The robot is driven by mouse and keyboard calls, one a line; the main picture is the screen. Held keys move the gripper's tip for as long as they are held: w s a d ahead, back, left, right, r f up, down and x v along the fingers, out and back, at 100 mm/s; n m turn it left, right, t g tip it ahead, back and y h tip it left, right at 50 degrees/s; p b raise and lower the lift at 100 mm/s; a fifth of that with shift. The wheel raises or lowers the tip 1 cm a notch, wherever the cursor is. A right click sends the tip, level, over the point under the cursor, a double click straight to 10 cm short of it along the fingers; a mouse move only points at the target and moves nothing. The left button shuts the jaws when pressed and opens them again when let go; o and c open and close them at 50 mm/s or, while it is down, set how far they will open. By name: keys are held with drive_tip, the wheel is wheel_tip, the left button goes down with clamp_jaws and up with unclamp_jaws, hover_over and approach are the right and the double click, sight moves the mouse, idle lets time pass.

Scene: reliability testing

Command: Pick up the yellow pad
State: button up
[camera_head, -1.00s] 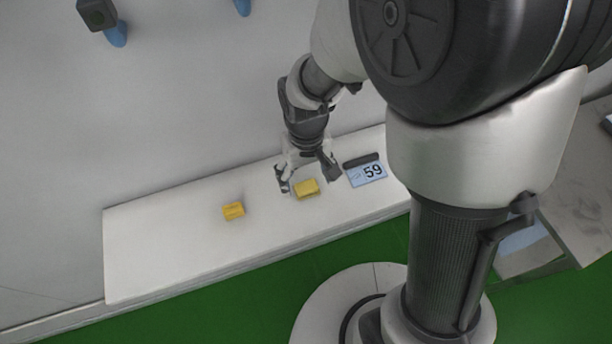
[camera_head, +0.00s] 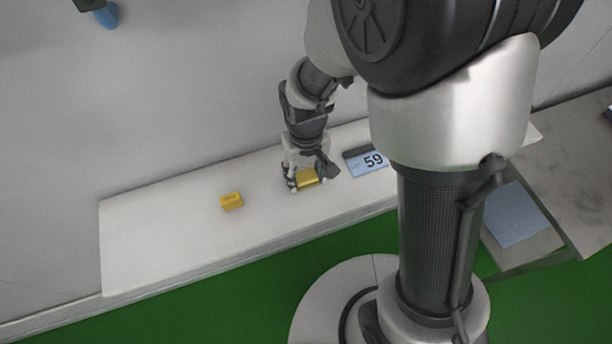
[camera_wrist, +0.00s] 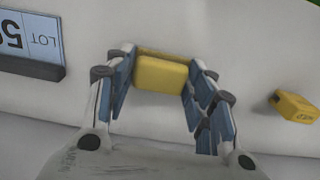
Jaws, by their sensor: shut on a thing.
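The yellow pad (camera_head: 307,179) is a small yellow block at the white bench, between the fingers of my gripper (camera_head: 306,182). In the wrist view the yellow pad (camera_wrist: 161,73) sits between the blue-padded fingertips of my gripper (camera_wrist: 160,78), which is shut on it from both sides. In the head view the fingers hide part of the pad. I cannot tell whether the pad is clear of the bench surface.
A second yellow block (camera_head: 231,201) lies left on the white bench (camera_head: 150,240); it also shows in the wrist view (camera_wrist: 296,106). A sign with "59" (camera_head: 366,161) stands right of my gripper. A grey table (camera_head: 575,150) is at the far right. The bench's left end is clear.

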sight(306, 176)
drive_tip(key=shift+c, duration=1.2)
wheel_tip(306, 176, up, 20)
drive_tip(key=p, duration=0.5)
